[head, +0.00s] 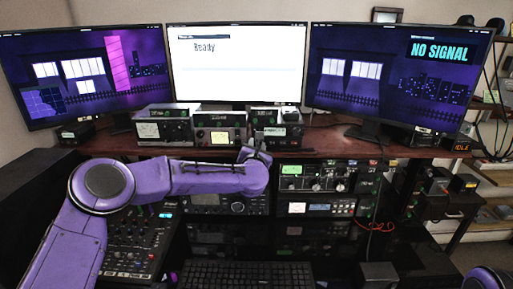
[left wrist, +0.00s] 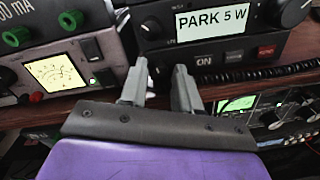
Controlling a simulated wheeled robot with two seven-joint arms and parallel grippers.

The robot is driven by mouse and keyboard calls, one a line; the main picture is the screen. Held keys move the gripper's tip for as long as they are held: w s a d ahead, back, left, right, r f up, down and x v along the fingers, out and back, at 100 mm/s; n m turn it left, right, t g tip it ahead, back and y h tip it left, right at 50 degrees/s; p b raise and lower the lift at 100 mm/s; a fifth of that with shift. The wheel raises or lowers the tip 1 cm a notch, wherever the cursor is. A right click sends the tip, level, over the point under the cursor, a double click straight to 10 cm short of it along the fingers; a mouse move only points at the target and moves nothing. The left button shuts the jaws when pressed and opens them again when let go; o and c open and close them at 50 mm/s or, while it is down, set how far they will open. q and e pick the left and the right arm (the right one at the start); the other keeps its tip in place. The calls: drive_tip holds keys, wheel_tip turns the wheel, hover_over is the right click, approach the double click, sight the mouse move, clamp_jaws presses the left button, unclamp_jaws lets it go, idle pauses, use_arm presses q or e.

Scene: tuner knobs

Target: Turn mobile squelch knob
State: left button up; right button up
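A black mobile radio with a lit "PARK 5 W" screen (left wrist: 212,24) sits above my left gripper's fingers in the left wrist view. A small dark knob (left wrist: 150,27) is left of its screen, and a larger one (left wrist: 295,10) is at its right end. I cannot read which knob is squelch. In the head view the radio (head: 275,131) stands on the desk shelf, partly behind my wrist. My left gripper (left wrist: 158,76) is open and empty, its fingertips just below the radio's lower front; touching or apart I cannot tell.
A meter unit (left wrist: 55,70) stands left of the radio. Below the brown desk edge (head: 340,152) is a rack radio with a green screen (head: 291,170) and several knobs. Three monitors stand behind. A coiled black cable (left wrist: 240,75) runs under the radio.

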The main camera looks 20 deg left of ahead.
use_arm(q)
drive_tip(key=shift+s, duration=0.15)
drive_tip(key=b+v, duration=0.4)
drive_tip(key=v, duration=0.6)
drive_tip(key=shift+s, duration=0.15)
